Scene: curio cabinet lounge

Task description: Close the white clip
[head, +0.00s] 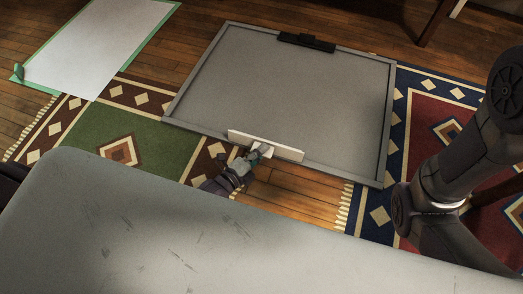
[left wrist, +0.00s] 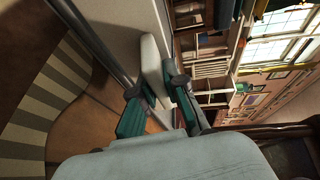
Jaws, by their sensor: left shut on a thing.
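The white clip (head: 285,151) is a long pale bar at the near edge of a framed grey board (head: 270,95). In the left wrist view the clip (left wrist: 151,62) rises between the teal fingers beside the board's edge. My left gripper (head: 259,150) is shut on a small white part at the clip's middle; its fingers also show in the left wrist view (left wrist: 158,93). The fingers hide part of the clip, and I cannot tell how far its bar stands off the board. My right arm shows at the right of the head view, but its gripper does not.
A black clip (head: 306,42) sits at the board's far edge. A white sheet with green tape edges (head: 95,45) lies at the upper left. Patterned rugs (head: 150,150) and wooden floor surround the board. Shelves (left wrist: 207,70) stand beyond in the left wrist view.

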